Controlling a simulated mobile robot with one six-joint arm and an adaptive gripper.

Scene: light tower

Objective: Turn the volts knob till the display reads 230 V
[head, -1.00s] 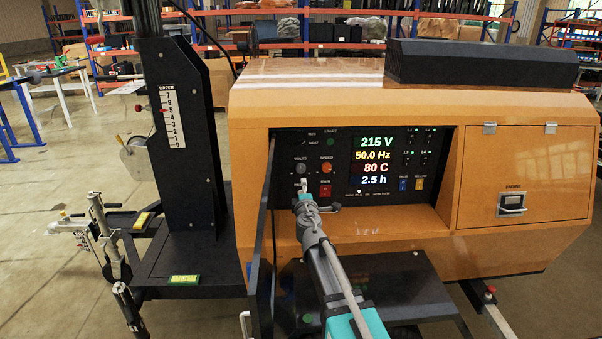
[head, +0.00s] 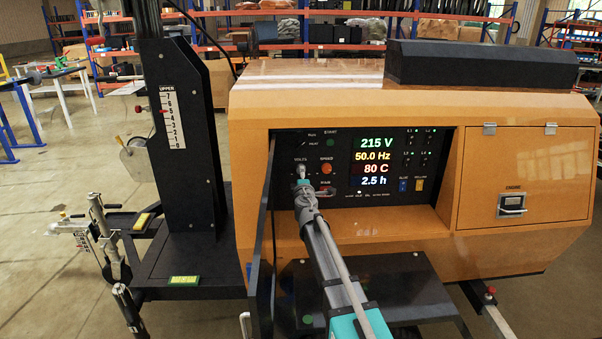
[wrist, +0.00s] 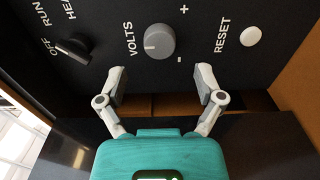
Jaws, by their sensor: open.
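The grey volts knob (wrist: 160,41) is on the black panel in the wrist view, with a plus and a minus mark beside it. My gripper (wrist: 160,82) is open and empty, its fingertips a little short of the knob, one to each side. In the head view my gripper (head: 301,178) covers the spot under the VOLTS label, so the knob is mostly hidden. The display (head: 374,161) reads 215 V on its top line, with 50.0 Hz, 80 C and 2.5 h below.
In the wrist view a black selector switch (wrist: 73,49) and a white reset button (wrist: 251,36) flank the volts knob. The open panel door (head: 263,250) stands close at the left of my arm.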

